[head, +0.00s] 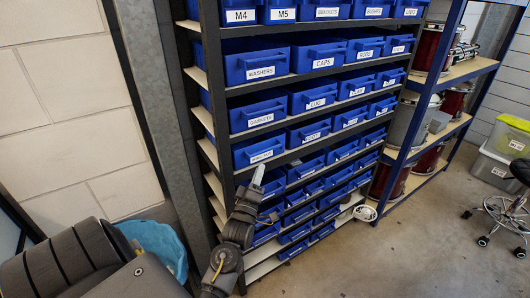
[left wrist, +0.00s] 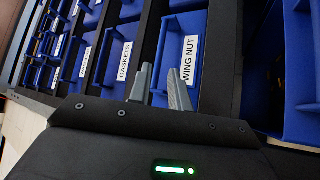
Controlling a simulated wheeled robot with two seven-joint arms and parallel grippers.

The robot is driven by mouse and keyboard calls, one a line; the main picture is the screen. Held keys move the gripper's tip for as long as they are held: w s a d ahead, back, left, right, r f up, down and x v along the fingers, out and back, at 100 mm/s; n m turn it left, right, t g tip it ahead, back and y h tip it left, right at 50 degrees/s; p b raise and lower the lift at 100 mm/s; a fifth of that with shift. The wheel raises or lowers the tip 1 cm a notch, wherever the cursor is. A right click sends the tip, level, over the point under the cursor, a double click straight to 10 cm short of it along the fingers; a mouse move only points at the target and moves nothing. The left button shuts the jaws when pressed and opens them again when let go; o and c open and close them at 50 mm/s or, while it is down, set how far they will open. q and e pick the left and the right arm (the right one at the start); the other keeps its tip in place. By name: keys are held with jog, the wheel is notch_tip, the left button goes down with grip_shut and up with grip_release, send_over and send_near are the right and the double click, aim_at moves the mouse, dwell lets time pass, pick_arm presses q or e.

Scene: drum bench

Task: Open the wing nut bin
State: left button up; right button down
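The wing nut bin (left wrist: 187,30) is blue with a white WING NUT label, which reads sideways in the left wrist view. In the head view it is the leftmost bin (head: 246,151) of its row, below the gaskets bin, and it sits in the rack in line with its neighbours. My left gripper (left wrist: 159,72) has its two grey fingers apart with nothing between them. They are in front of the rack, near the label end of the wing nut bin. In the head view the left gripper (head: 258,174) is just below that bin's label. My right gripper is out of view.
The gaskets bin (left wrist: 119,55) is beside the wing nut bin. The dark rack (head: 214,75) holds several rows of labelled blue bins. A blue shelf unit (head: 425,100) with drums stands to the right. The floor (head: 420,250) in front is clear.

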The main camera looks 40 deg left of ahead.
aim_at(265, 154)
pick_arm(q)
jog(key=p+x, duration=0.1)
jog(key=x, duration=0.6)
jog(key=shift+w+a+r, duration=0.1)
jog(key=shift+w+r, duration=0.05)
jog(key=shift+w, duration=0.1)
grip_shut()
